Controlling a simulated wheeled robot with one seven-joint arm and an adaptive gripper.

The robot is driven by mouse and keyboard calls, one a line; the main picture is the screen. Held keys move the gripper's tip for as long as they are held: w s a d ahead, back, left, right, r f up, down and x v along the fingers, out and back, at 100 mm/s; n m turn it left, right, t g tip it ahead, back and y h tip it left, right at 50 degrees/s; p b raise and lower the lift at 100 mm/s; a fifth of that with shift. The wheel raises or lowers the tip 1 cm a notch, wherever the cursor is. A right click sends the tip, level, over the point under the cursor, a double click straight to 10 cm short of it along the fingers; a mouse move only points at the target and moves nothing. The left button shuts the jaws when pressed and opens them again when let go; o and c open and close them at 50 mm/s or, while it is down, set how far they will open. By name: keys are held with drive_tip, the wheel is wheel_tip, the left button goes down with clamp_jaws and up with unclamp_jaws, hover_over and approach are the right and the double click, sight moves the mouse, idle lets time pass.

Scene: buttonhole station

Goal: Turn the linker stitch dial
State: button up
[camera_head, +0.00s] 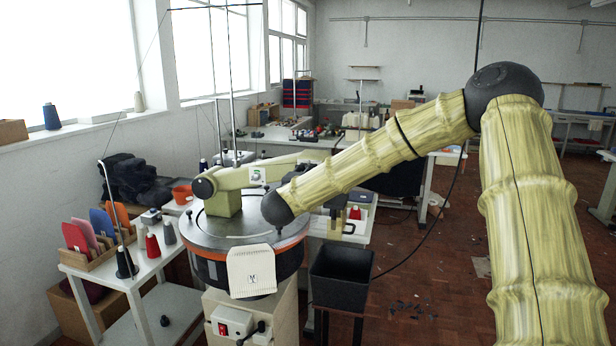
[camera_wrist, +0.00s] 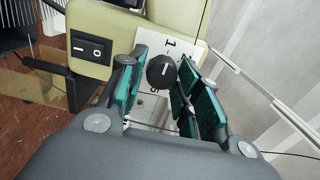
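The stitch dial is a small black knob (camera_wrist: 161,71) with a white pointer line, on a white plate (camera_wrist: 181,45) marked with a "1" and other partly covered marks. In the wrist view my gripper (camera_wrist: 160,82) is open, its two teal-padded fingers on either side of the knob. The knob shows in the gap between the fingertips; I cannot tell whether either pad touches it. The linker's pale green head (camera_head: 225,200) stands on its round, orange-rimmed table (camera_head: 207,243) in the head view. My arm crosses in front there, and I cannot make out my gripper.
A black rocker switch (camera_wrist: 92,48) sits left of the dial on the pale green housing. A black bin (camera_head: 342,280) stands right of the linker. A white table (camera_head: 140,272) with yarn cones is at the left. Open brick-red floor (camera_head: 430,275) lies to the right.

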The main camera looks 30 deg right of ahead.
drive_tip(key=shift+o, duration=1.2)
drive_tip(key=v, duration=1.2)
drive_tip(key=shift+w, duration=0.1)
